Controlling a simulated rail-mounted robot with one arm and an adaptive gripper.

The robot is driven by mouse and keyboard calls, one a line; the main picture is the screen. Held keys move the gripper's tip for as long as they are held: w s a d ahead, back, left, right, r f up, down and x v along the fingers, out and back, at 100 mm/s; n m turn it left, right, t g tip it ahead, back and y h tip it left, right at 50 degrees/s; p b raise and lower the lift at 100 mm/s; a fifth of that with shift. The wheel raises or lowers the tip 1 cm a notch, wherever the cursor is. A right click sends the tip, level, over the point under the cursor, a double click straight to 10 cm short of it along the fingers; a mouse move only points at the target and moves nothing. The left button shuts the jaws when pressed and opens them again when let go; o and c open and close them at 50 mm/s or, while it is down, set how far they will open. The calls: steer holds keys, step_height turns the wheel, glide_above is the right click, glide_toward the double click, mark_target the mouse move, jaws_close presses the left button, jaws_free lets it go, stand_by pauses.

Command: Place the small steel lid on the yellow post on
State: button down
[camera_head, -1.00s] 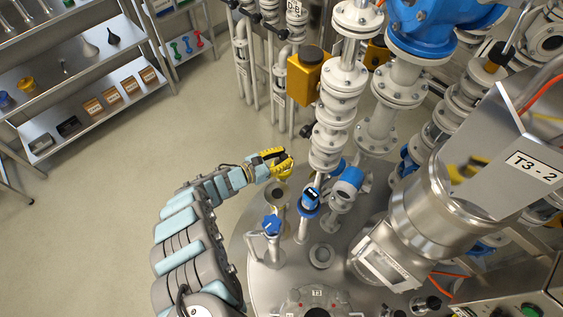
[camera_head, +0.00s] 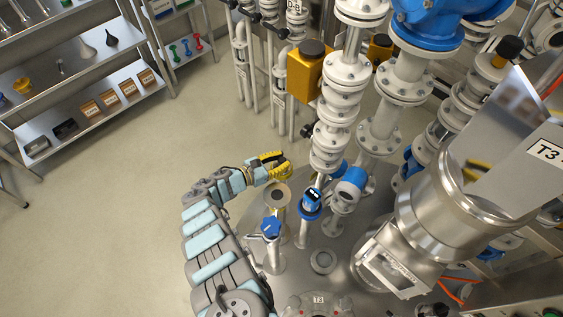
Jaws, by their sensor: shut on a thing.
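My gripper (camera_head: 280,166), with yellow and black fingers, is at the centre of the view, above the near left edge of the steel vessel top. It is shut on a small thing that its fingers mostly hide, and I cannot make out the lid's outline. A yellow patch (camera_head: 285,174) shows just under the fingertips; I cannot tell whether it is part of the gripper or the yellow post. Just below in the picture stands a short tan-yellow post (camera_head: 277,196) with a round flanged top and a dark centre. The gripper appears apart from this flanged top.
A blue-handled valve (camera_head: 271,228) and a blue-capped instrument (camera_head: 311,201) stand close by. White flanged pipes (camera_head: 340,100) and an orange-yellow box (camera_head: 305,73) rise behind to the right. A shelf rack (camera_head: 85,120) stands at the upper left. The floor (camera_head: 120,220) on the left is clear.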

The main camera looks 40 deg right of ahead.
steer(key=shift+w, duration=0.1)
steer(key=shift+f, duration=0.1)
steer(key=c, duration=0.9)
jaws_free()
